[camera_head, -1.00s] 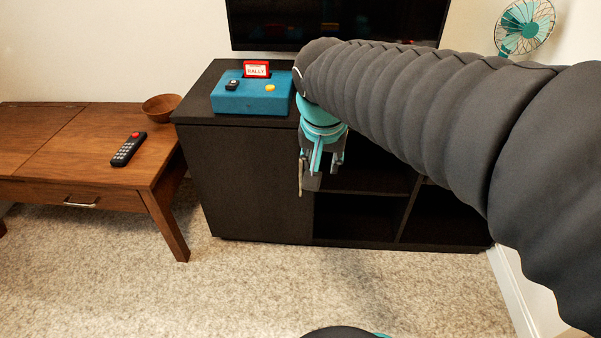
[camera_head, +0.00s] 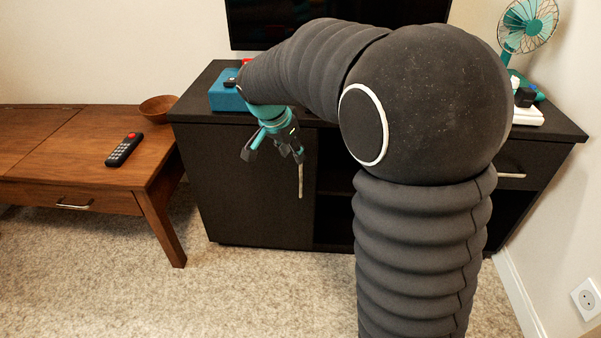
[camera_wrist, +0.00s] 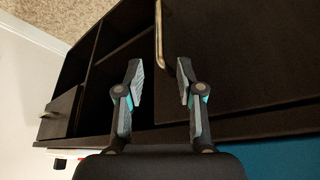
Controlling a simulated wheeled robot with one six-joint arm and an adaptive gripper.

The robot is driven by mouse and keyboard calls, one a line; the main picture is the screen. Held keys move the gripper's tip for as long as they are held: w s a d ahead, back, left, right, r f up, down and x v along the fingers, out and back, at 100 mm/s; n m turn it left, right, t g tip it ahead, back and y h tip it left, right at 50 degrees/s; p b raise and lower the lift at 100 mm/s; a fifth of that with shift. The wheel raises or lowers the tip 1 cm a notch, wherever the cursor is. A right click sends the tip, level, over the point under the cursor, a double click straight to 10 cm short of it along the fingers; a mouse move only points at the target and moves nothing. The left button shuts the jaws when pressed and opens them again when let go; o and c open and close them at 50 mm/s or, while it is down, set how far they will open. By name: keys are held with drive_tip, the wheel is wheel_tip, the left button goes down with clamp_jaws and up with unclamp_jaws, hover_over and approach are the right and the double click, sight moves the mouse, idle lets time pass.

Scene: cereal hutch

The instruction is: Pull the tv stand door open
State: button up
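The tv stand (camera_head: 200,95) is dark and low. Its left door (camera_head: 250,200) appears flush with the front, with a slim vertical metal handle (camera_head: 300,181) near its right edge. My gripper (camera_head: 273,156) is in front of the door's upper part, with its fingers spread and empty. In the wrist view the fingers (camera_wrist: 158,66) are apart, and the handle (camera_wrist: 158,35) shows beyond the tips, its near end in line with the gap. The handle appears free of both fingers. The exact depth between them cannot be told.
Open shelves (camera_wrist: 110,75) lie beside the door. A blue console (camera_head: 226,96) and a fan (camera_head: 526,30) stand on top, under a screen (camera_head: 330,20). A wooden table (camera_head: 110,180) with a remote (camera_head: 124,149) and bowl (camera_head: 160,108) stands left. Carpet (camera_head: 270,285) is clear in front.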

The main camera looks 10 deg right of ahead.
drive_tip(key=b+x, duration=0.1)
drive_tip(key=x, duration=0.8)
drive_tip(key=shift+d+f, duration=0.15)
drive_tip(key=shift+f, duration=0.15)
clamp_jaws()
